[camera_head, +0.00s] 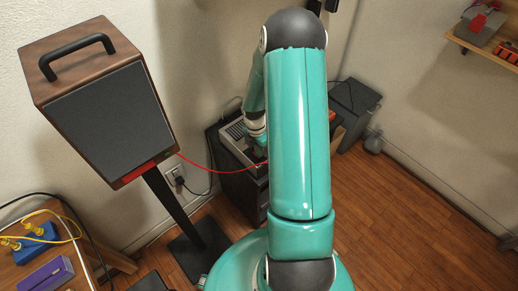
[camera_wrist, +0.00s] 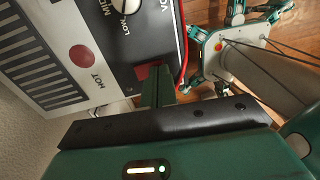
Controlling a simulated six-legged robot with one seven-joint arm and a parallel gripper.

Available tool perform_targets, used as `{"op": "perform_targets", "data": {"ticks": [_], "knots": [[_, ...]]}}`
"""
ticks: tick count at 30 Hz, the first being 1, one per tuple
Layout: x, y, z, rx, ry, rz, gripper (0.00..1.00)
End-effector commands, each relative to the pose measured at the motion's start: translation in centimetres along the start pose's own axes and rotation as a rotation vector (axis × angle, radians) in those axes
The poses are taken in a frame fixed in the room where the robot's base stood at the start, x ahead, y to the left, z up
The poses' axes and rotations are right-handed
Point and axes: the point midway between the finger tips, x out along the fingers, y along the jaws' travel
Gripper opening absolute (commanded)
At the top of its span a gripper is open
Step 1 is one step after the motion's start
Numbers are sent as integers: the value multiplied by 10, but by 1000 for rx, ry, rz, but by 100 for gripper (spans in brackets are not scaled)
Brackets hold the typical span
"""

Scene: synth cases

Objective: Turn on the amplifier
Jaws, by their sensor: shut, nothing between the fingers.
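The amplifier (camera_head: 236,134) is a light grey and black unit on a dark cabinet, partly hidden behind my arm in the head view. In the wrist view the amplifier (camera_wrist: 62,48) fills the upper left, with a slotted grille, a red round mark labelled HOT, and a black panel with a white knob (camera_wrist: 128,4). My gripper (camera_wrist: 157,84) is shut and empty, its fingers pointing at the panel's edge. A small red part (camera_wrist: 146,72) shows right by the fingertips; whether they touch it I cannot tell. In the head view my gripper (camera_head: 259,150) is small and partly hidden.
A wooden loudspeaker (camera_head: 112,110) on a black stand is at the left. A red cable (camera_head: 215,168) runs from it toward the amplifier. A table (camera_head: 30,275) with pedals is at lower left, a shelf (camera_head: 490,48) at upper right. The floor (camera_head: 400,230) at right is clear.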

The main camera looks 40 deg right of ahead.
Motion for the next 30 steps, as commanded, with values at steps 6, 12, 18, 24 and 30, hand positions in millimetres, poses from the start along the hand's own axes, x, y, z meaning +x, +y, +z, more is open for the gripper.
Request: {"op": "perform_targets", "data": {"ticks": [6, 12, 18, 24, 30], "knots": [[5, -2, 0, 0, 0, -1, 0], [5, -1, 0, 0, 1, -2, 0], [2, 9, 0, 0, 1, 1, 0], [-1, 15, -1, -1, 0, 3, 0], [-2, 14, 0, 0, 0, 1, 0]]}}
